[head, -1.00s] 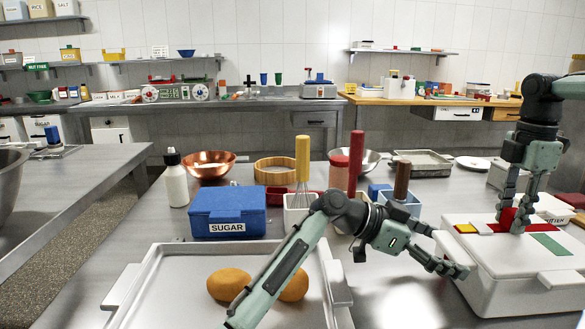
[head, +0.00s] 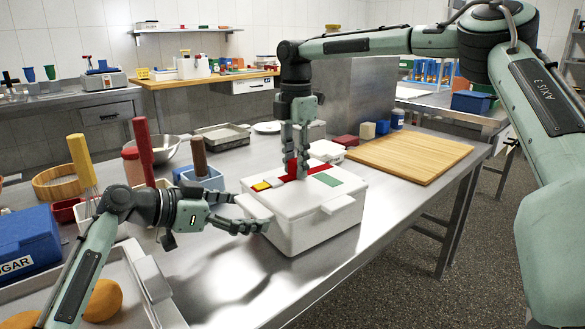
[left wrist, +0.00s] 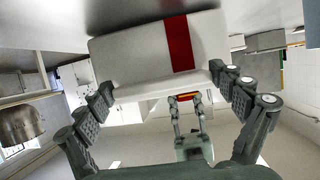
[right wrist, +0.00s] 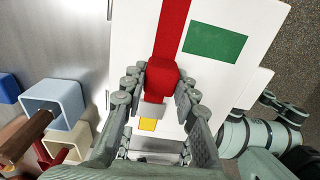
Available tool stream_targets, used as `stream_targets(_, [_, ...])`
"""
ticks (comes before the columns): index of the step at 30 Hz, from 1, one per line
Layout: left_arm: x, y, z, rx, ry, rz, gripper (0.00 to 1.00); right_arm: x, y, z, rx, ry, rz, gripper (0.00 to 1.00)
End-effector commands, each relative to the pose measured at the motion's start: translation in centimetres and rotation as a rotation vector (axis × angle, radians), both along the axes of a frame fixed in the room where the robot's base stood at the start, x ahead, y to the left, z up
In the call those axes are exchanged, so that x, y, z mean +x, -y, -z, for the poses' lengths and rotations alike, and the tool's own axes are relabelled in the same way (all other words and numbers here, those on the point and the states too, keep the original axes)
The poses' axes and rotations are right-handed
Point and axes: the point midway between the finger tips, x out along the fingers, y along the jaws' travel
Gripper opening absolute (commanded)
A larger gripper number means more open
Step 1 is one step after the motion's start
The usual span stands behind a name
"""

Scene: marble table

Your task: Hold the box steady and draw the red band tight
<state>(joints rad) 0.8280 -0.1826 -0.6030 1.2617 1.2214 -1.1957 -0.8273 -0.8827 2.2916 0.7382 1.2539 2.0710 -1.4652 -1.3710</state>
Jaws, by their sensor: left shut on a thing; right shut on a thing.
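A yellow patch (head: 262,186) and a green patch (head: 327,180) are on the lid. My right gripper (head: 296,172) points down over the lid, shut on the red band's raised end, a red block (right wrist: 163,76) in the right wrist view.
A wooden board (head: 410,157) lies to the right of the box. A grey tray (head: 222,136) and a blue holder (head: 203,180) stand behind and left. The white tray (head: 150,279) and blue sugar box (head: 25,240) are at the left. The table in front is clear.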

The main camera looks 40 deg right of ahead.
Motion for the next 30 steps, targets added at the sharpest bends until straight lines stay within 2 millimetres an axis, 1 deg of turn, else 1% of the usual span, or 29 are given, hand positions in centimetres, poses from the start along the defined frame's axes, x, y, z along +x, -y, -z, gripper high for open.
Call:
stream_targets(6, [0.1, -0.1, -0.2, -0.003, 0.001, -0.002, 0.48, -0.1, 1.9, 0.0, -0.001, 0.000, 0.004, 0.00])
stream_targets(15, [0.1, -0.1, -0.1, -0.003, 0.001, -0.002, 0.48, -0.1, 4.2, 0.0, -0.003, 0.000, 0.004, 0.00])
stream_targets(19, [0.1, -0.1, -0.1, -0.002, 0.001, -0.002, 0.48, -0.1, 4.6, 0.0, -0.003, 0.000, 0.003, 0.00])
stream_targets(27, [0.1, -0.1, -0.1, -0.002, 0.001, -0.002, 0.48, -0.1, 4.6, 0.0, -0.003, 0.000, 0.003, 0.00])
stream_targets(28, [0.1, -0.1, -0.1, -0.002, 0.001, -0.002, 0.48, -0.1, 4.5, 0.0, -0.003, 0.000, 0.003, 0.29])
stream_targets(30, [0.1, -0.1, -0.1, -0.002, 0.001, -0.002, 0.48, -0.1, 4.5, 0.0, -0.003, 0.000, 0.002, 0.38])
